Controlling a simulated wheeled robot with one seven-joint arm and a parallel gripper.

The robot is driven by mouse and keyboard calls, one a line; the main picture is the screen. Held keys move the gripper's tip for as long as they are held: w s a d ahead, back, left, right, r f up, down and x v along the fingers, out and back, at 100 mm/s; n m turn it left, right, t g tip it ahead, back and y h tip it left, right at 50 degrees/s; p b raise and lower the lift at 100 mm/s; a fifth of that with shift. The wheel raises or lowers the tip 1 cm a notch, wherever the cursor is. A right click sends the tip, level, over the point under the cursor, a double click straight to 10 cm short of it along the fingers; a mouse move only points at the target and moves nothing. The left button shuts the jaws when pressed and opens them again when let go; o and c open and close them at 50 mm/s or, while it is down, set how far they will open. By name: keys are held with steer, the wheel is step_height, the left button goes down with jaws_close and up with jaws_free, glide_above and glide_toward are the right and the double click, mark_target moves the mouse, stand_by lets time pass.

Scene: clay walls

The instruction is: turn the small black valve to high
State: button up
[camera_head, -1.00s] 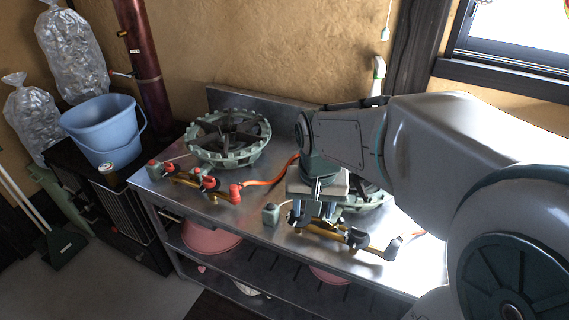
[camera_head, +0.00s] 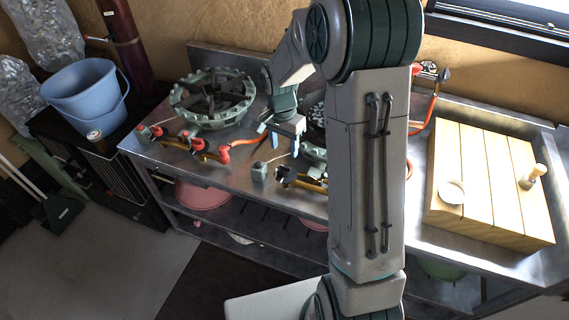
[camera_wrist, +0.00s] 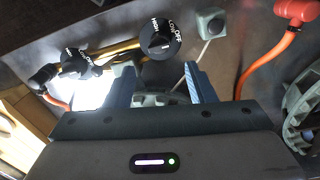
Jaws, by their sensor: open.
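The small black valve (camera_wrist: 75,62) shows at the left in the wrist view, on a brass pipe with HIGH, LOW and OFF lettering; where it points is hard to tell. A larger black valve (camera_wrist: 160,40), lettered the same way, is right of it on that pipe. My gripper (camera_wrist: 160,82) is open and empty, its blue fingers apart and below the larger valve in the picture. In the head view my gripper (camera_head: 282,143) hangs above the steel counter, behind the black valve (camera_head: 283,178). My arm hides the right part of the pipe there.
A green burner (camera_head: 213,97) with red valves (camera_head: 188,137) stands left on the steel counter (camera_head: 155,155). A grey-green box (camera_head: 259,172) sits near the counter's front edge. An orange hose (camera_wrist: 262,62) runs close to my gripper. A wooden board (camera_head: 485,180) lies right.

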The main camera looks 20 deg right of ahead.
mark_target(285, 166)
step_height(285, 166, down, 9)
steer(key=shift+s+d+r+p, duration=0.1)
steer(key=shift+s+d+p, duration=0.05)
steer(key=shift+p, duration=0.2)
steer(key=c, duration=0.9)
